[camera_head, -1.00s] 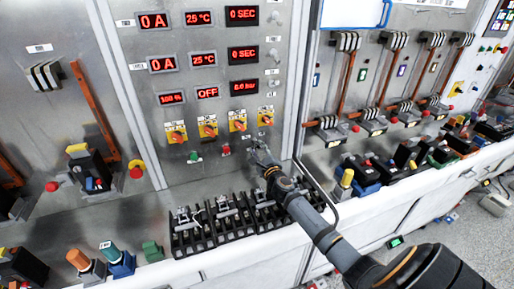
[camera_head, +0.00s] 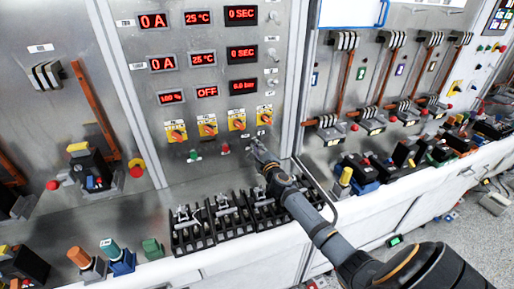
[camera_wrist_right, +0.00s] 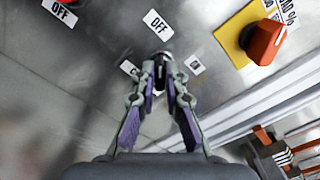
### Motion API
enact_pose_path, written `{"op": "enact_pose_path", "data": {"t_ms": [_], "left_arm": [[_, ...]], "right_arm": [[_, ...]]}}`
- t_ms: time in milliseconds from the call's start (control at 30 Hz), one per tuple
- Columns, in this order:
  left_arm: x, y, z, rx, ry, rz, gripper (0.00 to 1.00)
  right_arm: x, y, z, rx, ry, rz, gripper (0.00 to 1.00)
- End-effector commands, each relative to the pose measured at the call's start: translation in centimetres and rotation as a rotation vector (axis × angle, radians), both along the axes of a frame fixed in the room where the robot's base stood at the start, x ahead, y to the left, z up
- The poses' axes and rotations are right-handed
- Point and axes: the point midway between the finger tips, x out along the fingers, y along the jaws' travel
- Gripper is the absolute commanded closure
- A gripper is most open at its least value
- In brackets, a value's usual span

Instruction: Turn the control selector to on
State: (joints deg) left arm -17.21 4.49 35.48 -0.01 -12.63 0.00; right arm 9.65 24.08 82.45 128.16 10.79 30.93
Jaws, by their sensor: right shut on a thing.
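The control selector appears to be the small dark knob (camera_wrist_right: 161,74) on the steel panel, mostly hidden between my fingertips in the right wrist view. My right gripper (camera_head: 256,143) is at the panel below the rightmost orange rotary switch. In the wrist view its fingertips (camera_wrist_right: 164,78) are closed together on the knob. Which way the knob points is hard to tell. My left gripper is not in view.
Yellow plates with orange rotary switches (camera_head: 237,120) line the panel above; one (camera_wrist_right: 264,42) is close to the gripper. A green button (camera_head: 194,156) and a red button (camera_head: 225,148) are to the left. Black terminal blocks (camera_head: 228,216) stand on the ledge below my right arm.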

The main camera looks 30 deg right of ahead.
Motion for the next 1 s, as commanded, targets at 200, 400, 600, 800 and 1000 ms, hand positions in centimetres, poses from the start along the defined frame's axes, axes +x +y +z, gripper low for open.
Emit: {"op": "enact_pose_path", "data": {"t_ms": [200, 400, 600, 800, 1000], "left_arm": [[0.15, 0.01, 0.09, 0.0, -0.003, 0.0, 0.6], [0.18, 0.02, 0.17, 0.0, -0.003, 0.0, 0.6], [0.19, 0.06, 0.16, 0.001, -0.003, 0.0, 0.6], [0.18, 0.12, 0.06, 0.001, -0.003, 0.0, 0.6], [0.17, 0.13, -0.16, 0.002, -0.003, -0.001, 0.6]], "right_arm": [[-0.04, 0.02, -0.07, 0.072, -0.016, 0.001, 1.0], [-0.05, -0.02, -0.06, 0.217, -0.05, 0.001, 1.0], [-0.07, -0.08, -0.06, 0.401, -0.094, 0.001, 1.0], [-0.09, -0.15, -0.09, 0.586, -0.139, 0.001, 1.0], [-0.11, -0.23, -0.13, 0.771, -0.183, -0.001, 1.0]]}}
